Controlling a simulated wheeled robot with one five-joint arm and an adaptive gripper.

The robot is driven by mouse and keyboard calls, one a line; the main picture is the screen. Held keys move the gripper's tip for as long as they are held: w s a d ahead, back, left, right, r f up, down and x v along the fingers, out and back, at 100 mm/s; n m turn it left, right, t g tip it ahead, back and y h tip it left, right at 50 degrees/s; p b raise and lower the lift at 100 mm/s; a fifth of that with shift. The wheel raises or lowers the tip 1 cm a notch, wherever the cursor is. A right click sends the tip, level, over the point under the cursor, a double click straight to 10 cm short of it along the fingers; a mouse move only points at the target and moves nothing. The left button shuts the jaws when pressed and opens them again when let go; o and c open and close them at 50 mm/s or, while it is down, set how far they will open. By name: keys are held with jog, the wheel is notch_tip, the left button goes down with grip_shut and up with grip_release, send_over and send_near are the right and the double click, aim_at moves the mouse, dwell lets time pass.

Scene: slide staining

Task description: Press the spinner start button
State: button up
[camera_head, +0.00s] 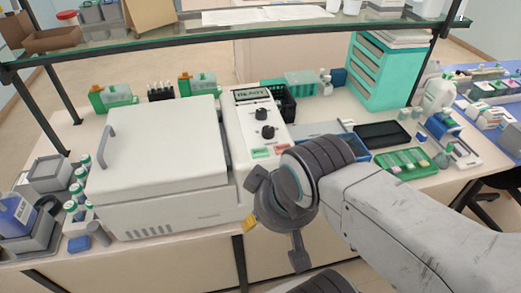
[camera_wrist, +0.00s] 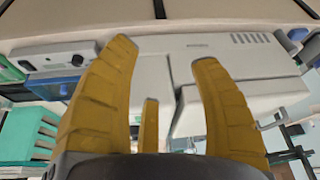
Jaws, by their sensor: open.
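The spinner (camera_head: 165,165) is a white box with a closed lid and a grey handle at its left. Its sloped control panel (camera_head: 243,128) is on the right, with a lit display (camera_head: 253,94), two black knobs, a green start button (camera_head: 262,153) and a red button (camera_head: 285,147). My gripper (camera_head: 250,222) is in front of the panel's lower end, below the buttons and apart from them. In the wrist view my gripper (camera_wrist: 158,55) is open and empty, its yellow fingers spread toward the spinner (camera_wrist: 210,65). The buttons cannot be made out there.
Bottles (camera_head: 78,190) stand left of the spinner. A green slide tray (camera_head: 402,161), a black tray (camera_head: 382,134) and a teal drawer cabinet (camera_head: 381,72) are to the right. A glass shelf (camera_head: 215,38) spans above the bench. My arm covers the bench's front edge at right.

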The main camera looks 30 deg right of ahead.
grip_shut()
dwell(0.4)
jog(key=c, duration=1.2)
grip_release()
